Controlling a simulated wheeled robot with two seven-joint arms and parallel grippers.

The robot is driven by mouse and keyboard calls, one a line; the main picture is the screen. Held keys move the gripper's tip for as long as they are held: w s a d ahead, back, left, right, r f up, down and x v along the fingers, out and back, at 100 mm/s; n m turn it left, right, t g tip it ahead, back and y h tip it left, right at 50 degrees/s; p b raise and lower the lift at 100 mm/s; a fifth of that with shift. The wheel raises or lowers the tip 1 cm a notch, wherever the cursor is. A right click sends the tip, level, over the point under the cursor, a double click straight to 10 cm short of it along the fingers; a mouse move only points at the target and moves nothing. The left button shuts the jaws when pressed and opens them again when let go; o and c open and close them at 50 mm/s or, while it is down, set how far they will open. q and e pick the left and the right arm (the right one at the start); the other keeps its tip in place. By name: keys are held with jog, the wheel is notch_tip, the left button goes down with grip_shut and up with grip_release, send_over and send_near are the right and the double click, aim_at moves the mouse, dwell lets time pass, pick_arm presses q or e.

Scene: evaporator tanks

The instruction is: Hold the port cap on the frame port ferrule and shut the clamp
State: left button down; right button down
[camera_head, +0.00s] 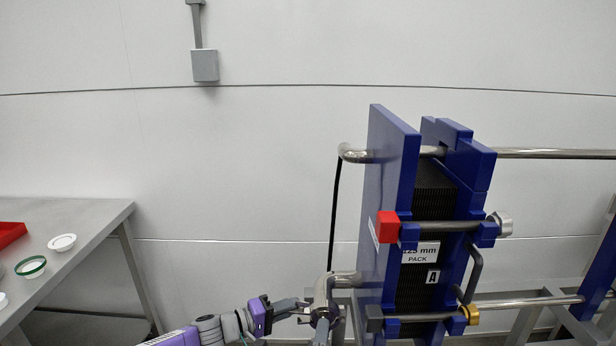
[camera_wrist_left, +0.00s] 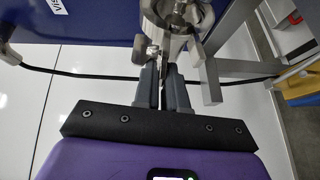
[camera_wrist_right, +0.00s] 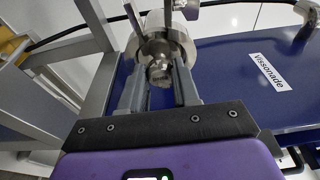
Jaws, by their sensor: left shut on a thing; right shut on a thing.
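In the head view my left gripper (camera_head: 303,307) reaches the steel clamp (camera_head: 322,316) below the bent pipe of the blue frame. In the left wrist view its fingers (camera_wrist_left: 163,80) are nearly together on a thin part of the clamp (camera_wrist_left: 168,22). In the right wrist view the fingers of my right gripper (camera_wrist_right: 160,82) stand either side of the small round steel knob of the port cap (camera_wrist_right: 159,70) and grip it. The cap lies against the round steel clamp and port (camera_wrist_right: 165,42). The ferrule is hidden behind them; I cannot tell whether the clamp is fully shut.
The blue frame (camera_head: 388,190) with its black plate pack (camera_head: 434,190) stands right of the grippers. A black hose (camera_head: 334,215) hangs beside it. A grey table (camera_head: 85,225) at the left holds a white ring (camera_head: 62,242), a green-rimmed ring (camera_head: 31,266) and a red tray (camera_head: 10,233).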

pick_arm(q)
jog(key=c, duration=1.8)
grip_release()
jog(key=f, duration=0.1)
jog(key=f+h, duration=0.1)
jog(key=s+f, duration=0.1)
jog(key=shift+d+f+n+h, duration=0.15)
jog(key=shift+d+n+h, duration=0.15)
jog(key=shift+d, duration=0.1)
jog(key=shift+f, duration=0.1)
grip_shut()
jog(key=shift+a, duration=0.1)
jog(key=o, duration=0.7)
grip_release()
jog(key=shift+o, duration=0.2)
jog(key=r+v, duration=0.1)
jog(key=v, duration=1.1)
jog(key=shift+w+a+r+t, duration=0.2)
jog(key=shift+r+t, duration=0.15)
jog(key=shift+t, duration=0.05)
